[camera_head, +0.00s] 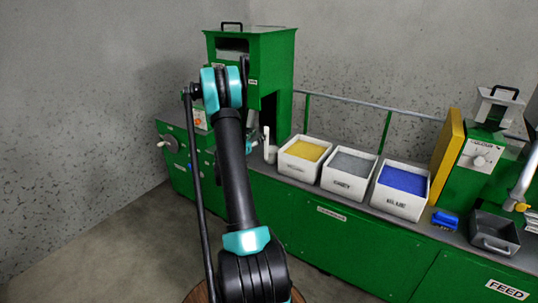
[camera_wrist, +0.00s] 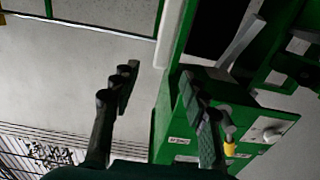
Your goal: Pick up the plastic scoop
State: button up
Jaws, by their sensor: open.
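I cannot firmly identify the plastic scoop. A slim white upright piece (camera_head: 267,147) stands at the left end of the bench, left of the yellow-filled bin; it may be the scoop, but its shape is too small to tell. A small blue item (camera_head: 446,221) lies on the bench right of the blue-filled bin, and its kind is unclear. My gripper (camera_wrist: 158,80) is open, with nothing between its fingers in the wrist view. In the head view my arm reaches toward the tall green machine and largely hides the gripper.
White bins of yellow (camera_head: 303,150), grey (camera_head: 350,163) and blue (camera_head: 403,181) material line the green bench. A dark handled tray (camera_head: 495,234) sits farther right, near a green and yellow machine (camera_head: 480,155). The tall green machine (camera_head: 270,60) stands behind my arm. A rail runs behind the bins.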

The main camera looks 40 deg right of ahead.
aim_at(267, 130)
jog(key=x, duration=0.3)
jog(key=shift+w+d, duration=0.1)
jog(key=shift+d, duration=0.2)
jog(key=shift+f+x, duration=0.2)
jog(key=shift+x, duration=1.15)
jog(key=shift+f+x, duration=0.25)
jog(key=shift+x, duration=1.1)
jog(key=shift+w+a, duration=0.1)
jog(key=shift+a, duration=0.05)
jog(key=shift+c, duration=0.6)
grip_shut()
